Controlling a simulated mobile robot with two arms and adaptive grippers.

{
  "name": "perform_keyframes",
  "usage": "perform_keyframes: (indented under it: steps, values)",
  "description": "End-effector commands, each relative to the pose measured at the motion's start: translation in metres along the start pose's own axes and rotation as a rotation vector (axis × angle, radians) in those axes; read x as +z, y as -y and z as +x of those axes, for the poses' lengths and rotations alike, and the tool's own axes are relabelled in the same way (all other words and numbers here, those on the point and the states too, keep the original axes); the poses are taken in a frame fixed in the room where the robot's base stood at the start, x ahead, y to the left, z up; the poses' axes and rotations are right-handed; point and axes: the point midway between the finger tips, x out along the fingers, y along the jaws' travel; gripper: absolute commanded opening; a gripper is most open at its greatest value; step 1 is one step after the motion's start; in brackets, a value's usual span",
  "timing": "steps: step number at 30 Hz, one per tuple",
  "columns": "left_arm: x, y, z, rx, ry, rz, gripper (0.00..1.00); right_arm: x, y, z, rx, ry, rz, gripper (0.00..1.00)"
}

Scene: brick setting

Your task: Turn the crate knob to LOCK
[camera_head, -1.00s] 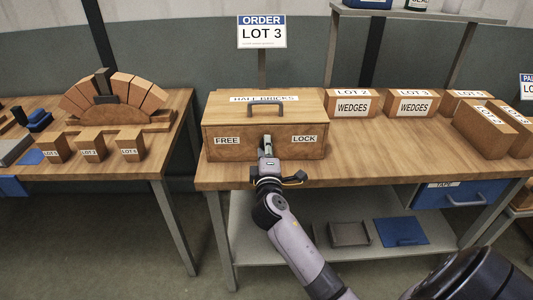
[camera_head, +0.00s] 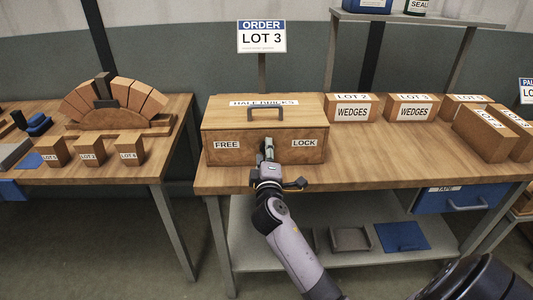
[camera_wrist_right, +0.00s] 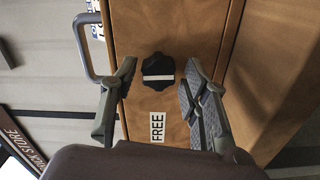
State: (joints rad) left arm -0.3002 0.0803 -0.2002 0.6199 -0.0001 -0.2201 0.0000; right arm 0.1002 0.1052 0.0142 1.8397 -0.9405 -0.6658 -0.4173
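The wooden crate (camera_head: 220,157) stands on the middle table, with a FREE label (camera_head: 227,145) at left and a LOCK label (camera_head: 304,143) at right on its front. In the right wrist view the crate front (camera_wrist_right: 190,30) appears turned sideways. There the black knob (camera_wrist_right: 158,72) has a white bar that points neither at FREE (camera_wrist_right: 157,127) nor away from it, but across. My right gripper (camera_head: 268,147) is at the crate front and hides the knob in the head view. Its fingers (camera_wrist_right: 157,66) are open, one on each side of the knob, with gaps. My left gripper is out of view.
The crate has a top handle (camera_head: 266,109). Brick boxes labelled WEDGES (camera_head: 352,113) stand to its right. A left table (camera_head: 100,178) holds a brick arch (camera_head: 112,117) and small labelled blocks. An ORDER LOT 3 sign (camera_head: 262,36) stands behind. The tabletop before the boxes is clear.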

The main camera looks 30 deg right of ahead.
Motion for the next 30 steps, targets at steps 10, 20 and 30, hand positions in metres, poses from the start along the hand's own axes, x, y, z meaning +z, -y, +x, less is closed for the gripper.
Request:
perform_keyframes:
  steps: [10,20,30]
  values:
    - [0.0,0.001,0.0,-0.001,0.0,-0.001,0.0,0.0,-0.001,0.0,0.002,-0.001,0.0,0.51]
    - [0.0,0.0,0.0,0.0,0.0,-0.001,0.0,0.0,0.001,-0.041,-0.001,-0.002,0.002,0.51]
    - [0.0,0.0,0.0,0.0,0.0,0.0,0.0,0.0,0.001,-0.106,-0.002,-0.001,0.001,0.51]
